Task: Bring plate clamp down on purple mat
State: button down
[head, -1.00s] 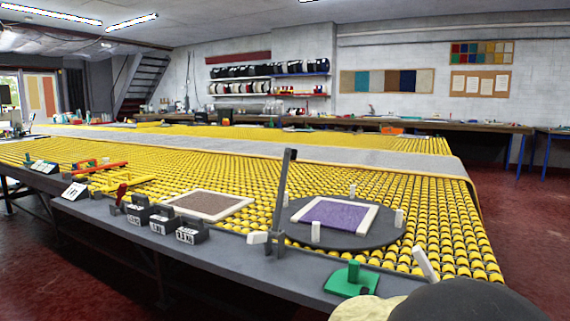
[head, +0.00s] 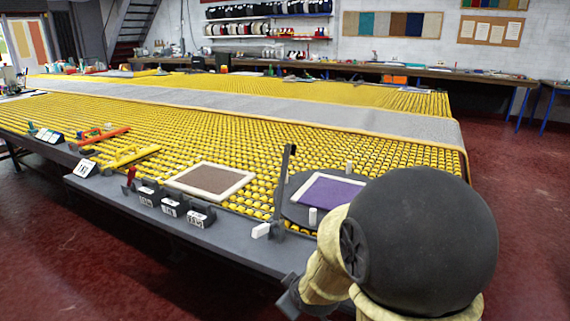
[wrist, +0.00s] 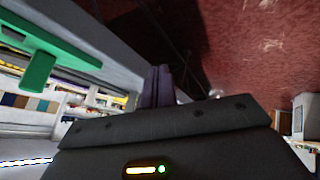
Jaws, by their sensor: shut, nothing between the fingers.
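The plate clamp (head: 284,185) is a dark, tall bar standing upright at the near edge of the roller table, with a white block (head: 261,230) low on its left. Right behind it lies the dark round plate (head: 296,214), its right part hidden by my arm. On the plate lies the purple mat (head: 332,191) with pale strips along its sides. The clamp bar stands raised, not over the mat. My gripper (head: 290,297) is low in front of the table edge, below the clamp and apart from it. In the wrist view its fingers (wrist: 159,85) are together and empty.
A green tool (wrist: 40,65) is close by in the wrist view. Red floor in front of the table is clear.

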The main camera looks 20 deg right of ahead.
jog(key=w+r+n+t+p, duration=0.2)
jog(key=r+n+p, duration=0.1)
jog(key=r, duration=0.4)
jog(key=w+d+r+n+t+p, duration=0.1)
jog(key=w+r+n+t+p, duration=0.1)
jog(key=r+p, duration=0.4)
jog(key=w+r+n+t+y+p, duration=0.1)
jog(key=w+r+n+t+p, duration=0.2)
jog(key=r, duration=0.5)
jog(key=shift+w+d+r+n+p, duration=0.4)
jog(key=shift+w+n+p, duration=0.2)
jog(key=shift+p, duration=0.1)
jog(key=d+p+x, duration=0.2)
jog(key=x, duration=1)
jog(key=shift+w+d+f, duration=0.3)
jog(key=shift+w+f, duration=0.05)
jog(key=shift+f, duration=0.1)
